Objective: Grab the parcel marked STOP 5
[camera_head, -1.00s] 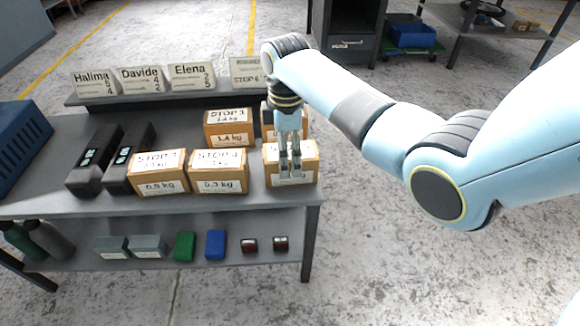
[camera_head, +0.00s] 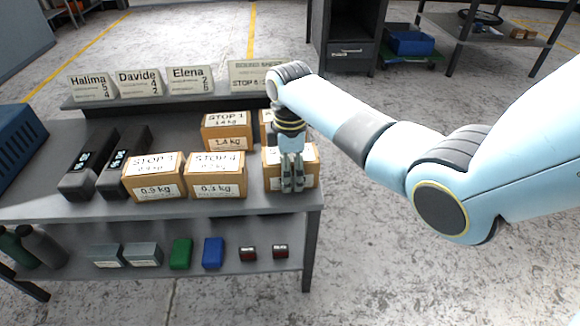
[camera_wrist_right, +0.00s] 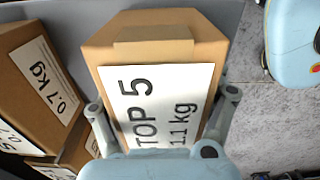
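The STOP 5 parcel (camera_wrist_right: 160,85) is a brown carton with a white label reading 1.1 kg. It fills the middle of the right wrist view. In the head view this parcel (camera_head: 312,165) stands at the right front corner of the table, partly hidden by my right gripper (camera_head: 292,185). My right gripper points down over it. In the right wrist view its fingers (camera_wrist_right: 162,102) are spread, one on each side of the parcel, and seem to stand slightly apart from it; contact cannot be told. My left gripper is not in view.
Parcels STOP 1 (camera_head: 227,132), STOP 4 (camera_head: 215,176) and another carton (camera_head: 154,178) share the table (camera_head: 80,211). A 0.7 kg parcel (camera_wrist_right: 40,75) stands close behind STOP 5. Name cards (camera_head: 140,84) line the back ledge.

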